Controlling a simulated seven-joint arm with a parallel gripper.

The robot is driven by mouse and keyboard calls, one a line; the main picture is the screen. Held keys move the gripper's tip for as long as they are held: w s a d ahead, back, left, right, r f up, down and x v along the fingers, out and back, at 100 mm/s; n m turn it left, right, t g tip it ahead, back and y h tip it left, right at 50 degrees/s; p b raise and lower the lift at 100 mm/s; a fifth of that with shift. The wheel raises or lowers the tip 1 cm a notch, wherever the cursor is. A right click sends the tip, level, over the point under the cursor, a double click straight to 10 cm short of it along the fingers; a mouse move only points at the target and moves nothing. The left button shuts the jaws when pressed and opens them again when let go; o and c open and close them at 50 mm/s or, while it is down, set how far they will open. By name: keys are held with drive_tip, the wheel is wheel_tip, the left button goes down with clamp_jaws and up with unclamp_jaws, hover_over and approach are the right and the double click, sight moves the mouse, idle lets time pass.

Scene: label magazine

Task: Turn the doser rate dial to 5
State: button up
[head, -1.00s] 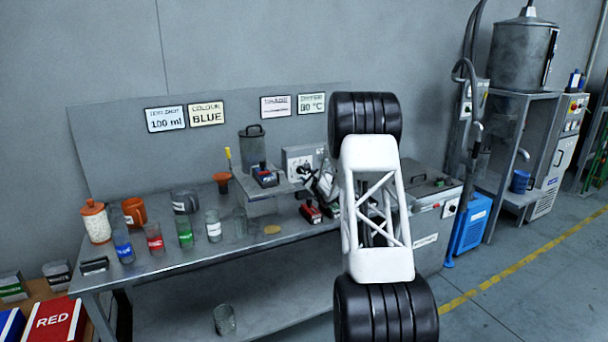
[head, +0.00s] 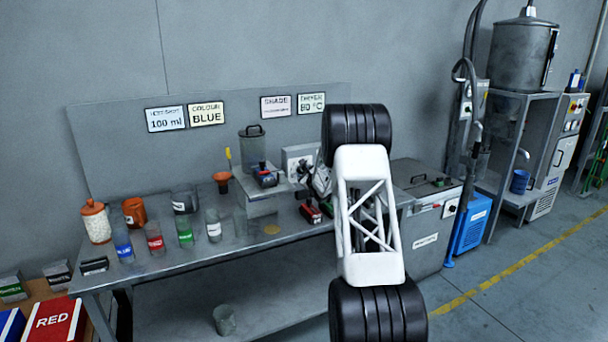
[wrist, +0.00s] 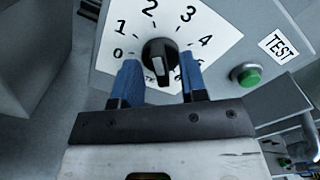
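The dial is a black knob (wrist: 160,60) on a white plate (wrist: 205,45) printed with black numbers; 0, 1, 2, 3 and 4 are readable in the wrist view. The lower part of the scale, where further marks lie, is partly hidden by my fingers. The knob's raised bar stands nearly upright in the picture, with a pale mark low on it. My gripper (wrist: 158,82) is open, its two blue fingers on either side of the knob's lower end with gaps visible. In the head view, my arm hides much of the doser (head: 298,157) and the fingertips cannot be made out.
A green button (wrist: 248,77) and a TEST label (wrist: 278,45) are right of the dial. A red box (head: 310,213) lies near my arm.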

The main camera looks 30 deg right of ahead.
clamp_jaws()
drive_tip(key=shift+m, duration=0.4)
drive_tip(key=m, duration=0.5)
drive_tip(key=shift+d, duration=0.1)
drive_tip(key=m, duration=0.5)
drive_tip(key=shift+d, duration=0.1)
drive_tip(key=m, duration=0.6)
drive_tip(key=shift+d+m, duration=0.1)
drive_tip(key=shift+m, duration=0.2)
drive_tip(key=m, duration=0.6)
drive_tip(key=shift+f, duration=0.1)
drive_tip(key=shift+m, duration=0.3)
